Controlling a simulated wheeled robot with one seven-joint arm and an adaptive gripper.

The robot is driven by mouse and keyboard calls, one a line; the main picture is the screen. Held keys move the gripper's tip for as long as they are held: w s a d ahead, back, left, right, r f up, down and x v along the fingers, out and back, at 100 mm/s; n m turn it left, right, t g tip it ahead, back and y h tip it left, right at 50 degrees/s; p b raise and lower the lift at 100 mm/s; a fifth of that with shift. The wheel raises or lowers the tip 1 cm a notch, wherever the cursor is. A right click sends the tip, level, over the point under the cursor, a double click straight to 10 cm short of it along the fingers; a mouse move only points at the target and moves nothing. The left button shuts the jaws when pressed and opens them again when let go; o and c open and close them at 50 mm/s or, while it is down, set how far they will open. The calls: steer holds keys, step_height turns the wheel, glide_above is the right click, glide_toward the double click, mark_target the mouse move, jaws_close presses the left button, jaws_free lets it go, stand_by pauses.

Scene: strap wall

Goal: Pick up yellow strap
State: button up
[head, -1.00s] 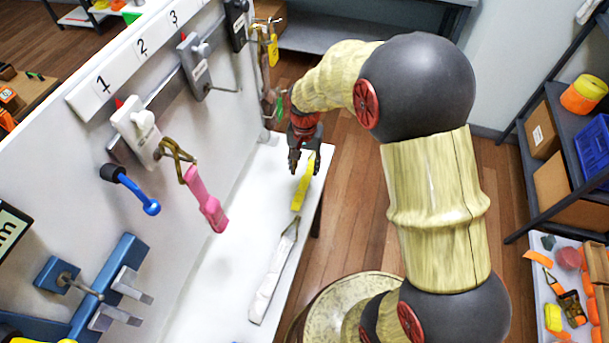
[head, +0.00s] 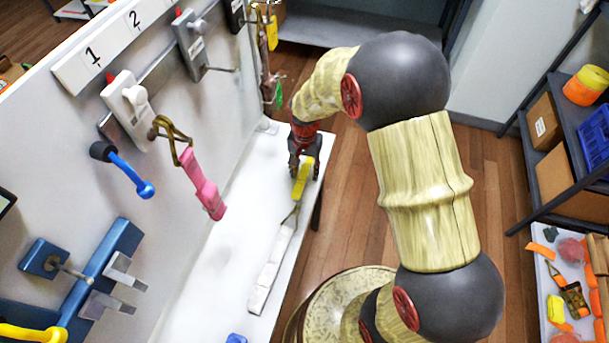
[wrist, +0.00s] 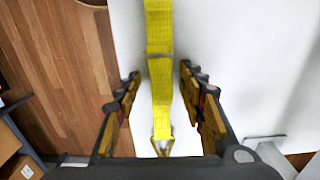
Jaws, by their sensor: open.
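The yellow strap (head: 301,181) lies on the white ledge (head: 222,262), with a metal hook at its near end in the head view. In the wrist view the yellow strap (wrist: 160,35) runs down from the top edge between my fingers and ends at a small metal ring. My gripper (head: 303,166) is at the strap's far end in the head view. In the wrist view my gripper (wrist: 160,76) is open, one finger on each side of the strap, with gaps showing. The height of the fingertips over the ledge is hard to tell.
A pale strap (head: 268,268) lies on the ledge just past the hook. A pink strap (head: 202,184) hangs from the wall on a hook, near a blue-handled lever (head: 133,178). Shelves (head: 560,150) stand at the right. Wooden floor is open beyond the ledge.

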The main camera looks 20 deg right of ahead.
jaws_close()
stand_by(0.5)
